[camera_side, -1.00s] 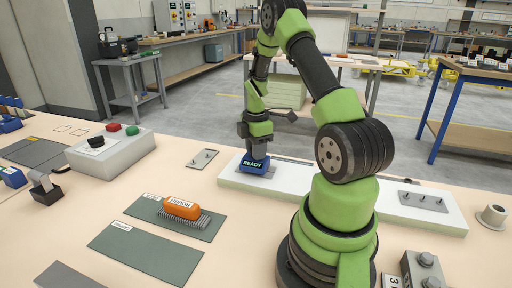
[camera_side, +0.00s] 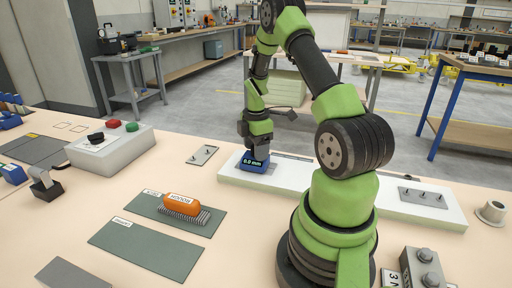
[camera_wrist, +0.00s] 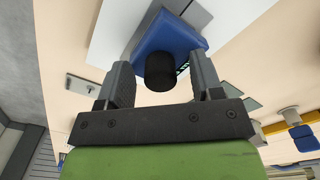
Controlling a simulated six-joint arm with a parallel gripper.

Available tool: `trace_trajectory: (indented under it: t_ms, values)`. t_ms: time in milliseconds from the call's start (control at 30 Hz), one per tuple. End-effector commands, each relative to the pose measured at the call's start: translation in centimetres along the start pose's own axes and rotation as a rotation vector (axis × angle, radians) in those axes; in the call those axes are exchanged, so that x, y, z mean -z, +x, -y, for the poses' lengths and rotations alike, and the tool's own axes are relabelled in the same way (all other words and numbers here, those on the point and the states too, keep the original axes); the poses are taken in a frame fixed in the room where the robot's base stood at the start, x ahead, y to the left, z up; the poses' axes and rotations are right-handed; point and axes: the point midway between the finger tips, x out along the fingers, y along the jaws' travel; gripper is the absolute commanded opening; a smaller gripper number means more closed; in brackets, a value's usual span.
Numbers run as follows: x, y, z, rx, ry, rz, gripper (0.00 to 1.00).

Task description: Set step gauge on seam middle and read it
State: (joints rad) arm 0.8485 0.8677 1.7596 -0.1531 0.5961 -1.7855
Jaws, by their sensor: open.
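The step gauge (camera_side: 252,164) is a small blue block with a dark display reading "0.0 mm". It sits on the left part of the long white panel (camera_side: 330,191). My gripper (camera_side: 252,152) is right above and around the gauge's top. In the wrist view, the blue gauge (camera_wrist: 178,38) with its black round knob (camera_wrist: 160,72) lies between the two fingers of my gripper (camera_wrist: 160,85). The fingers stand apart from the knob, with gaps on both sides. The seam under the gauge is hidden.
An orange-handled brush (camera_side: 182,204) lies on a green mat (camera_side: 146,207), with another green mat (camera_side: 145,250) in front. A grey control box (camera_side: 110,150) with buttons stands at left. A plate with pins (camera_side: 422,197) lies on the panel's right end. A metal flanged cup (camera_side: 491,212) stands far right.

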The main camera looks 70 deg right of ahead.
Motion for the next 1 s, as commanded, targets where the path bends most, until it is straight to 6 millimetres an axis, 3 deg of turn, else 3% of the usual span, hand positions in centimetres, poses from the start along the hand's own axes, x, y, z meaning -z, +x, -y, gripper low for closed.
trace_trajectory:
  t_ms: [1000]
  values:
    - [0.0, -7.8, 0.0, -0.002, 0.0, 0.0, 0.6]
